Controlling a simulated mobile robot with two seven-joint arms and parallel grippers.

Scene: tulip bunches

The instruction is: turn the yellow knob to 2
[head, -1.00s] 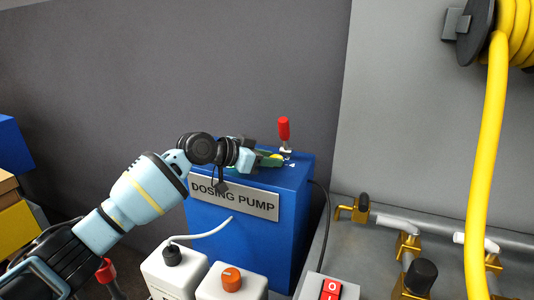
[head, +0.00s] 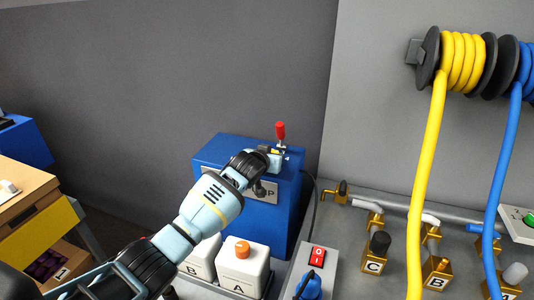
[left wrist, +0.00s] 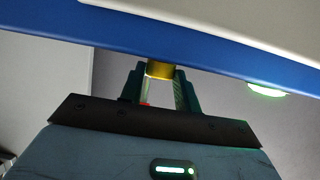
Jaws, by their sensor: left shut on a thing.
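The blue dosing pump (head: 222,152) stands against the dark wall, with its label mostly hidden behind my left wrist. My left gripper (head: 277,155) is at the right part of the pump's top, just in front of a red-handled lever (head: 281,131). In the left wrist view, the teal fingers (left wrist: 158,78) are closed on both sides of the yellow knob (left wrist: 159,69). The knob's pointer and the scale numbers cannot be read. My right gripper is not in view.
White boxes A (head: 241,281) and B stand in front of the pump. A grey box with a red switch (head: 317,256) is to their right. Brass-fitted pipes and valves (head: 375,245) line the grey bench. A yellow hose (head: 428,170) and a blue hose (head: 497,165) hang at right.

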